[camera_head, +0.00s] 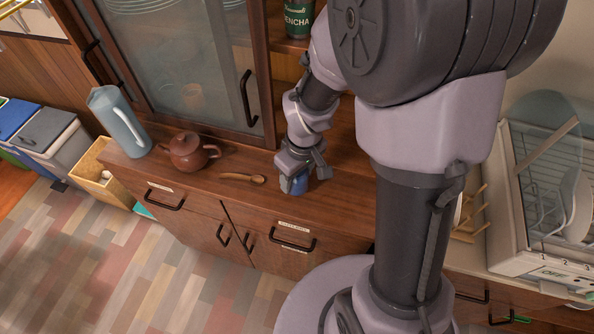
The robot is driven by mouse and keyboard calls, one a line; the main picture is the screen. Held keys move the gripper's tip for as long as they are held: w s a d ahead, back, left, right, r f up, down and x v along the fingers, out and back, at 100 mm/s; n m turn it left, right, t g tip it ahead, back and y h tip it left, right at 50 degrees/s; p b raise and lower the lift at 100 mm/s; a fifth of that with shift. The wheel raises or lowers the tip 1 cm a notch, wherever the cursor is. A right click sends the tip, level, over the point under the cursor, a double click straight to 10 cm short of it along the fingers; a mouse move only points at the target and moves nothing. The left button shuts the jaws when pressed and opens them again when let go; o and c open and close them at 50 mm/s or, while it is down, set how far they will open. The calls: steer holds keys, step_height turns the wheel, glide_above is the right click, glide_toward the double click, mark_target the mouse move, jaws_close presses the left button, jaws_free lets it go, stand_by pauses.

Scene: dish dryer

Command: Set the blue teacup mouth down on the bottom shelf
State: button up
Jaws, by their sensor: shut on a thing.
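The blue teacup (299,184) shows as a small blue patch between the fingers of my gripper (295,180). My gripper points down and is shut on the cup, low over the wooden counter (335,203). The fingers hide much of the cup, so I cannot tell which way its mouth faces or whether it touches the counter. The dish dryer (550,190) stands at the right, with white plates in its rack behind a clear cover. I cannot tell which shelf is the bottom shelf.
A brown teapot (190,152), a wooden spoon (243,178) and a grey-blue pitcher (120,121) stand or lie on the counter at the left. A glass-fronted cabinet (185,75) rises behind them. A wooden peg rack (471,217) is beside the dryer. My arm blocks the middle right.

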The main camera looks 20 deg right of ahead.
mark_target(303, 176)
steer(key=shift+f+b, duration=0.5)
steer(key=shift+f, duration=0.55)
steer(key=shift+f, duration=0.1)
steer(key=shift+f+b, duration=0.3)
steer(key=shift+b, duration=0.15)
steer(key=o, duration=1.6)
steer(key=r+p, duration=0.2)
steer(key=r, duration=0.3)
steer(key=s+r+p, duration=0.1)
steer(key=r+p, duration=0.2)
steer(key=r, duration=0.3)
steer(key=s+d+r+p, duration=0.1)
steer(key=r+p, duration=0.2)
steer(key=r, duration=0.3)
steer(key=shift+r, duration=0.2)
steer(key=shift+a, duration=0.1)
